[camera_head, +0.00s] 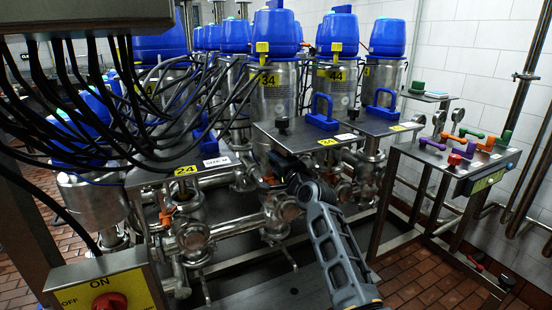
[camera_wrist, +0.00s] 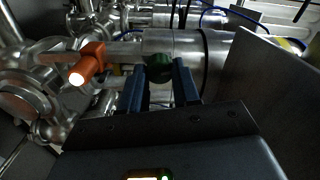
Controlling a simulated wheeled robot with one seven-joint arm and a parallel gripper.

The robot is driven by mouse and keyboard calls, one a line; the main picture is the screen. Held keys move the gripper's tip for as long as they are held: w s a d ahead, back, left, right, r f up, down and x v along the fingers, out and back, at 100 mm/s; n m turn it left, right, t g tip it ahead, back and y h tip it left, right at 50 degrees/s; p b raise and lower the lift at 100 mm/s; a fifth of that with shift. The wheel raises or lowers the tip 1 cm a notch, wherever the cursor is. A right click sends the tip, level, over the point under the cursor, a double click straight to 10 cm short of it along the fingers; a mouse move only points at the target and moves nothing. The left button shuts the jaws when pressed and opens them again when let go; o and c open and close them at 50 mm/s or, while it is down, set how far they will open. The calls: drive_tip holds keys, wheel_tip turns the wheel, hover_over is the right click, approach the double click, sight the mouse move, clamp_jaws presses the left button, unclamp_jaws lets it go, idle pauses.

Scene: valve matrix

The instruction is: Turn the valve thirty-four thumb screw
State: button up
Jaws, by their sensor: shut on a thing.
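Valve thirty-four (camera_head: 272,95) is a steel cylinder with a blue cap and a yellow "34" label, standing behind a metal shelf in the head view. My gripper (camera_head: 283,168) reaches in below the front of that shelf, among the pipes. In the wrist view my gripper (camera_wrist: 159,78) has its two dark blue fingers on either side of a dark green knob, which looks like the thumb screw (camera_wrist: 160,66). The fingers are shut on this knob, beside a steel pipe body. The knob is hidden in the head view.
An orange handle (camera_wrist: 88,65) is close to the left of my fingers. A grey plate (camera_wrist: 265,85) lies close on the right. Valve forty-four (camera_head: 337,85) stands to the right of valve thirty-four. A side table (camera_head: 430,150) holds several coloured handles.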

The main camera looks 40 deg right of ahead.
drive_tip(key=shift+f+m+p, duration=0.1)
drive_tip(key=shift+m+p, duration=0.35)
drive_tip(key=shift+m, duration=0.75)
drive_tip(key=o, duration=1.1)
drive_tip(key=shift+c, duration=0.2)
drive_tip(key=v, duration=0.8)
